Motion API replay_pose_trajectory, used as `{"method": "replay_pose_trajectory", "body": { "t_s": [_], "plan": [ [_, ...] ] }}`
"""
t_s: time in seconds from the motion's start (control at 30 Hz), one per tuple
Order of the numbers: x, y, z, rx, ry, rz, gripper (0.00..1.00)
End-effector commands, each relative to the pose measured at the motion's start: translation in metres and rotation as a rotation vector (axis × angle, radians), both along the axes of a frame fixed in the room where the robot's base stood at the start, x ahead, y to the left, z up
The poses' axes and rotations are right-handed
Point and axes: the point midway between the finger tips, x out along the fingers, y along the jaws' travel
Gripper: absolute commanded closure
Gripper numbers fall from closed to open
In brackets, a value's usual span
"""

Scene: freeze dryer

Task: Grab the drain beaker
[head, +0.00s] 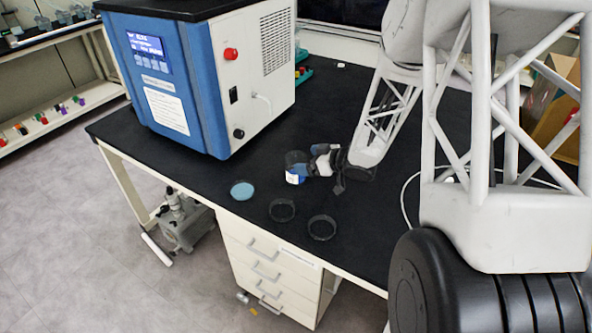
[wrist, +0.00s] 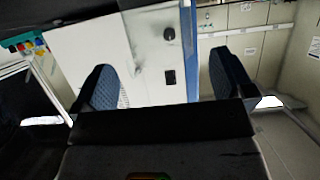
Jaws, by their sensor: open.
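No beaker shows there.
A blue-filled dish (head: 243,190) and two clear round dishes (head: 282,210) (head: 322,227) lie near the bench's (head: 190,176) front edge. A thin pale hose (head: 262,100) hangs from the dryer's side. A cardboard box (head: 555,115) is at the right.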

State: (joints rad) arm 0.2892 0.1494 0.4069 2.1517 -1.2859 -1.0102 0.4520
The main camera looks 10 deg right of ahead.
Motion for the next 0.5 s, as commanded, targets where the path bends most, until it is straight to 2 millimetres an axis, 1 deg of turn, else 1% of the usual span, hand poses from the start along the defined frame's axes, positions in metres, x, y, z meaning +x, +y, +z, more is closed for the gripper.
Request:
{"method": "replay_pose_trajectory", "body": {
  "t_s": [0.27, 0.5],
  "plan": [
    [0.001, 0.001, -0.001, 0.000, 0.000, 0.000, 0.00],
    [0.012, 0.014, -0.008, -0.001, 0.001, 0.002, 0.00]
  ]
}}
